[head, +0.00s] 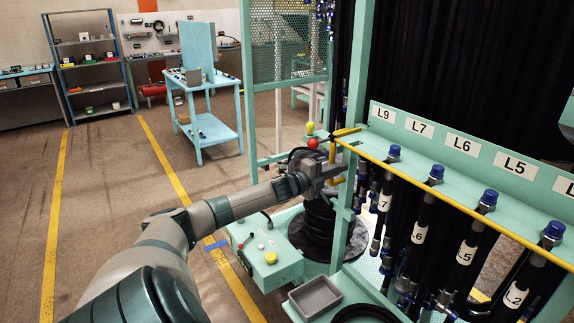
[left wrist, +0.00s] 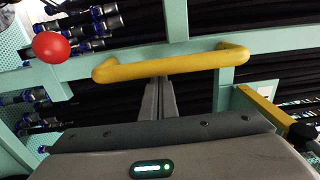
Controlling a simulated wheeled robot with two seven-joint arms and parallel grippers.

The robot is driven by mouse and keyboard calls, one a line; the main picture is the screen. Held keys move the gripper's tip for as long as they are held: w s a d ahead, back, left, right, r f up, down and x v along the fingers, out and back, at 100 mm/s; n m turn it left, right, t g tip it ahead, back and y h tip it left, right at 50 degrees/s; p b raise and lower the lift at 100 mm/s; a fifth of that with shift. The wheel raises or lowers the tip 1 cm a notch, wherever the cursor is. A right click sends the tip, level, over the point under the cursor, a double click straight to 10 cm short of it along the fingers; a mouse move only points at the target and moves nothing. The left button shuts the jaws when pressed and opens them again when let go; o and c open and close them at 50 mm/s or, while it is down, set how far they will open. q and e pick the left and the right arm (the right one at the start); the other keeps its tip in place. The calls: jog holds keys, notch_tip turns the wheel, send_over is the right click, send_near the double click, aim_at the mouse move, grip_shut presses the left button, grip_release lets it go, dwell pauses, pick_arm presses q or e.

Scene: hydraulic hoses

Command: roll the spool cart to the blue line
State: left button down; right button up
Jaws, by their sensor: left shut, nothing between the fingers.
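The spool cart is a teal frame (head: 290,268) with a dark coil of hose (head: 327,222) on its lower deck. A yellow handle (left wrist: 175,65) spans its rail in the left wrist view, and a yellow bar also shows in the head view (head: 347,132). My left gripper (head: 338,172) is shut and empty. Its fingertips (left wrist: 160,85) are close below the handle in the wrist view; I cannot tell whether they touch it. A short blue line (head: 216,245) lies on the floor left of the cart, beside my arm. My right gripper is out of view.
A red ball-shaped knob (head: 313,143) is near my gripper. A teal rack (head: 410,135) with labelled hanging hoses and a long yellow rail stands at the right. A grey bin (head: 315,297) is low in front. Open floor with yellow lines (head: 165,160) lies left.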

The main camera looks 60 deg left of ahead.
pick_arm(q)
jog(key=shift+a, duration=0.55)
jog(key=shift+a+r+b, duration=0.4)
jog(key=shift+a+b, duration=0.3)
jog(key=shift+a, duration=0.15)
jog(key=a, duration=0.1)
jog(key=a+b, duration=0.1)
jog(key=a, duration=0.1)
jog(key=a+b, duration=0.1)
jog(key=a, duration=0.1)
jog(key=shift+w+f, duration=0.1)
jog(key=shift+f, duration=0.2)
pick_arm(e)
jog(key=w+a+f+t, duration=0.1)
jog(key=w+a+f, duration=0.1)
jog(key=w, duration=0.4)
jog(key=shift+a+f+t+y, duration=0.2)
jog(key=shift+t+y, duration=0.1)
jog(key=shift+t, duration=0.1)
